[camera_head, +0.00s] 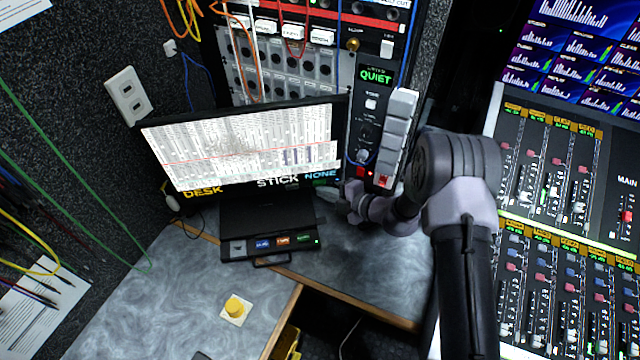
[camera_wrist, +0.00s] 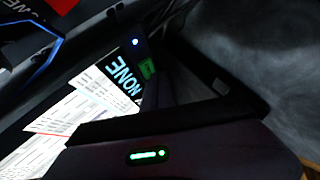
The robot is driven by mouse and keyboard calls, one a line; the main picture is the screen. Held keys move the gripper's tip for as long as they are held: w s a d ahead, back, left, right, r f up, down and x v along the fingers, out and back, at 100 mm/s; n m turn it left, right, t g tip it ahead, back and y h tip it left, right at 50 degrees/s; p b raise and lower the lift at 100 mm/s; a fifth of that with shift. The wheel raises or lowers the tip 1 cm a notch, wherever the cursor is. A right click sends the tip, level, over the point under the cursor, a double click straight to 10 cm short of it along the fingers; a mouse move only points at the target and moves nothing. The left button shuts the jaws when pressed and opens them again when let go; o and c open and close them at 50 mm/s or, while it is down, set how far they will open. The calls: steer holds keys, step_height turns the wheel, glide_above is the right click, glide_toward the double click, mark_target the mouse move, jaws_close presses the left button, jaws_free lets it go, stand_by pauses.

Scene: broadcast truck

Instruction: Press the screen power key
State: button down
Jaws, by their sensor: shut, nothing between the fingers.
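The screen (camera_head: 240,148) is a tilted black-framed monitor showing a pale page with a red line; its lower edge reads DESK, STICK and NONE. In the wrist view the lit screen (camera_wrist: 65,125) shows at the left, with NONE upside down. A small blue light (camera_wrist: 135,41) sits on dark casing past NONE; I cannot tell if it is the power key. A green light (camera_wrist: 148,155) glows on a dark surface nearby.
A black box (camera_head: 268,240) with coloured keys and a front handle stands below the screen. A yellow button (camera_head: 235,308) sits on the grey desk (camera_head: 160,300). A rack with cables (camera_head: 285,60) rises behind. A QUIET panel (camera_head: 376,75) and mixing console (camera_head: 560,200) stand to the right.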

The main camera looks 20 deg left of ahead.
steer(key=shift+w+a, duration=0.2)
steer(key=shift+w, duration=0.15)
stand_by(0.6)
steer(key=shift+s+d+p, duration=0.3)
steer(key=shift+s+d, duration=0.15)
steer(key=shift+s, duration=0.3)
steer(key=s+d+p, duration=0.1)
steer(key=s+d, duration=0.2)
steer(key=s, duration=0.2)
steer(key=shift+p, duration=0.3)
steer(key=shift+s, duration=0.1)
